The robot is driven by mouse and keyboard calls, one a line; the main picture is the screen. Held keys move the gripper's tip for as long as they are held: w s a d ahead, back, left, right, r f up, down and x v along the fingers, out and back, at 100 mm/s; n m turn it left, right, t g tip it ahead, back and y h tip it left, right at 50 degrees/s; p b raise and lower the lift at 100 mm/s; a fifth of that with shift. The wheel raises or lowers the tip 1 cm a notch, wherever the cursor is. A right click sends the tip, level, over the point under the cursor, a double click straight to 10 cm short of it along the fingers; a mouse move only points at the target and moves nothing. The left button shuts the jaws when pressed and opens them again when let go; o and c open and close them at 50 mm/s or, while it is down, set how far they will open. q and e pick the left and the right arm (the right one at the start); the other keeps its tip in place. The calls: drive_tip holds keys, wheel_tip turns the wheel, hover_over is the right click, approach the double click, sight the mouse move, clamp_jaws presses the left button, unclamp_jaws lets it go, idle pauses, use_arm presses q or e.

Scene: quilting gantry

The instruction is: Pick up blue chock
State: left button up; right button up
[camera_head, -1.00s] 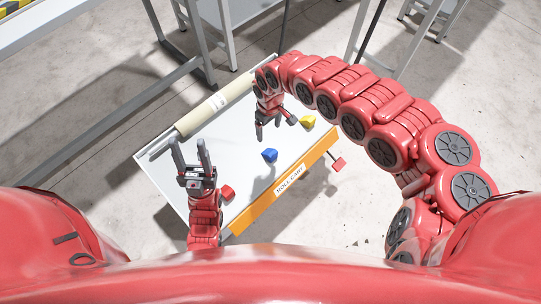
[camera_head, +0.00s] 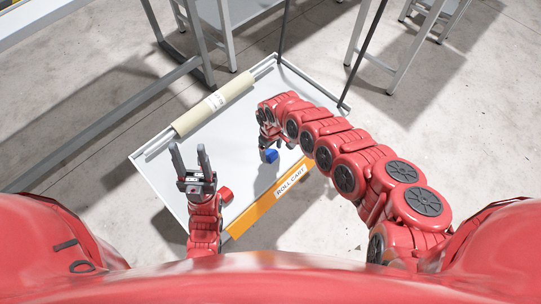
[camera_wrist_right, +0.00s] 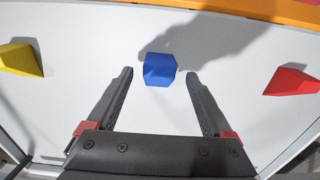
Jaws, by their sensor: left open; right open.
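The blue chock (camera_head: 271,156) lies on the white top of the roll cart (camera_head: 160,190), near its orange front edge. In the right wrist view the blue chock (camera_wrist_right: 159,69) sits just beyond and between the two open fingertips. My right gripper (camera_wrist_right: 159,80) is open and empty, pointing down at it; in the head view my right gripper (camera_head: 270,147) is close beside the chock and partly hidden by my arm. My left gripper (camera_head: 189,150) is open and empty over the left part of the cart.
A red chock (camera_head: 226,195) lies beside my left gripper, and shows in the right wrist view (camera_wrist_right: 291,80). A yellow chock (camera_wrist_right: 20,59) lies on the opposite side there; my right arm hides it in the head view. A cream fabric roll (camera_head: 214,104) lies along the cart's back edge.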

wheel_tip(320, 180, down, 3)
drive_tip(key=shift+r+b, duration=0.1)
drive_tip(key=shift+b, duration=0.45)
drive_tip(key=shift+w, duration=0.1)
clamp_jaws()
drive_tip(key=shift+r, duration=0.15)
